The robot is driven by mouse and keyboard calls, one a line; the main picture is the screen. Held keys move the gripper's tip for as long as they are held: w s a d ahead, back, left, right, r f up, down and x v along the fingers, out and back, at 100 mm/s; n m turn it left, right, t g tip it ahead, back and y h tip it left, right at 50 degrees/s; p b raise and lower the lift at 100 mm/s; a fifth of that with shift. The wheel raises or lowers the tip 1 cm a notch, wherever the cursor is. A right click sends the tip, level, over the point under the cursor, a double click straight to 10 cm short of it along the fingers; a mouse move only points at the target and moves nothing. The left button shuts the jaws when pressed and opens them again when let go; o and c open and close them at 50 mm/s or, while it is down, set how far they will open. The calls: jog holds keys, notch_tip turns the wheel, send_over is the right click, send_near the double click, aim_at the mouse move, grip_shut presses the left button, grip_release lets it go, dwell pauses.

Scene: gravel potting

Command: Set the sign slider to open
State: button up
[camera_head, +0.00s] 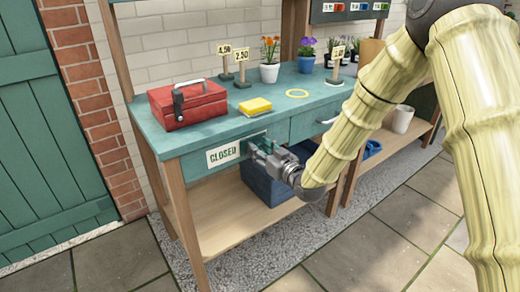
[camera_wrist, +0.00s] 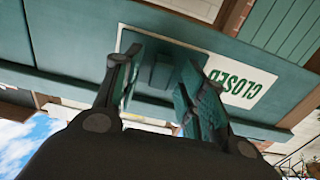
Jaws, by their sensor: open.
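The white sign reading CLOSED (camera_head: 223,155) is on the teal front of the bench, below the red toolbox. It also shows upside down in the wrist view (camera_wrist: 240,84). My gripper (camera_head: 258,150) is at the bench front, just right of the sign. In the wrist view my gripper (camera_wrist: 160,66) is open, with one finger on each side of the slider block. I cannot tell whether the fingers touch it. The gripper hides the slider in the head view.
A drawer (camera_head: 315,120) is right of my gripper. A blue crate (camera_head: 262,190) stands on the lower shelf (camera_head: 230,228). Paving in front is clear.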

jog(key=shift+w+a, duration=0.2)
grip_shut()
jog(key=shift+a, duration=0.1)
jog(key=s+a, duration=0.2)
jog(key=a, duration=0.1)
jog(key=s+a, duration=0.2)
jog(key=a, duration=0.1)
jog(key=s+a, duration=0.2)
jog(key=a, duration=0.1)
jog(key=shift+s+p, duration=0.35)
jog(key=shift+p, duration=0.05)
grip_release()
jog(key=shift+a, duration=0.1)
